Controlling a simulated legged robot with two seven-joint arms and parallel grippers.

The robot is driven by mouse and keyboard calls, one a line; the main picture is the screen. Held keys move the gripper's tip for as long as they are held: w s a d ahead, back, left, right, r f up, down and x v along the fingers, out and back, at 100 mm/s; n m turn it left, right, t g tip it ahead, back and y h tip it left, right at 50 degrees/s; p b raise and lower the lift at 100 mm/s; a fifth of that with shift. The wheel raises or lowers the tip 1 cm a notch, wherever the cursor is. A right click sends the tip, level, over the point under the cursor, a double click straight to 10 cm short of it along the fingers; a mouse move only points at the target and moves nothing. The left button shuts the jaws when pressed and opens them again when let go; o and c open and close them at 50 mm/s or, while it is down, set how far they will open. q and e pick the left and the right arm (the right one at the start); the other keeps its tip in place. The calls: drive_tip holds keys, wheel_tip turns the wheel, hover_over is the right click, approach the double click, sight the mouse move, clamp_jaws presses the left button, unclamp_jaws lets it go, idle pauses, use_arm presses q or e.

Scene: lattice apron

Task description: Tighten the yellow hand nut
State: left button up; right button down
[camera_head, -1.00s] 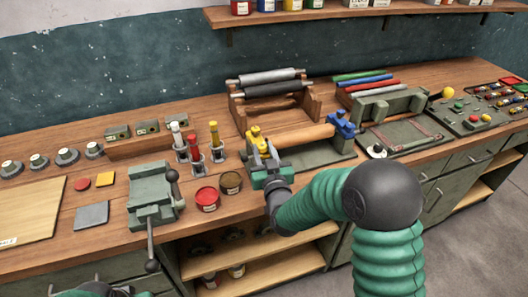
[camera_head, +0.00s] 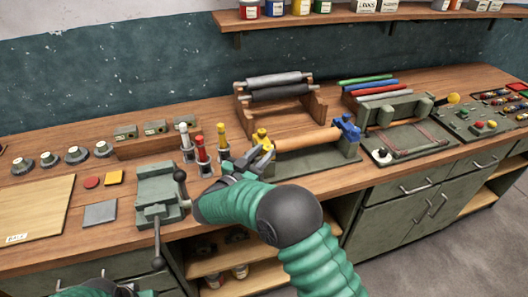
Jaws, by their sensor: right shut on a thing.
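The yellow hand nut (camera_head: 262,134) is at the left end of a wooden roller (camera_head: 306,139) in a green stand on the bench. A blue hand nut (camera_head: 347,128) is at the roller's right end. My right gripper (camera_head: 261,153) reaches in from the left and front, its fingers shut on the yellow nut. The fingers hide the nut's lower part, and the exact contact is small in view. Of my left arm only a green piece shows at the bottom left edge; its gripper is out of view.
Red and yellow tubes (camera_head: 202,150) stand close to the left of my right gripper. A vise (camera_head: 158,190) is further left at the front edge. A rack with dark rollers (camera_head: 278,90) stands behind. A tray (camera_head: 405,140) lies to the right.

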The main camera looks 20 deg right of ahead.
drive_tip(key=shift+w+r+m+g+h, duration=0.15)
drive_tip(key=shift+r+m+g+h, duration=0.15)
drive_tip(key=shift+m+g+h, duration=0.15)
